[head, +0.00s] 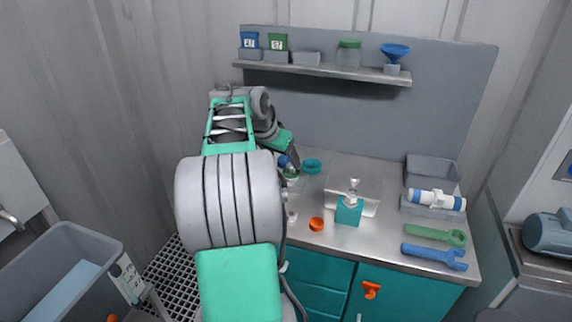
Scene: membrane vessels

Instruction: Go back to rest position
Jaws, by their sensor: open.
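My arm rises from the bottom centre and reaches over the left end of the steel workbench (385,212). My gripper (291,172) is at the arm's far end, low over the bench's left side, small and partly covered by my own arm. It is open. A small blue part and a pale round piece show close by it; I cannot tell whether they touch it. A teal ring (312,166) lies on the bench just to the right of my gripper.
A teal block holder with a clear vessel (349,210) and an orange ring (316,224) stand mid-bench. A white-and-blue cylinder (437,199), green wrench (434,234) and blue wrench (434,256) lie right. A shelf (325,71) hangs behind. A grey bin (62,262) is at left.

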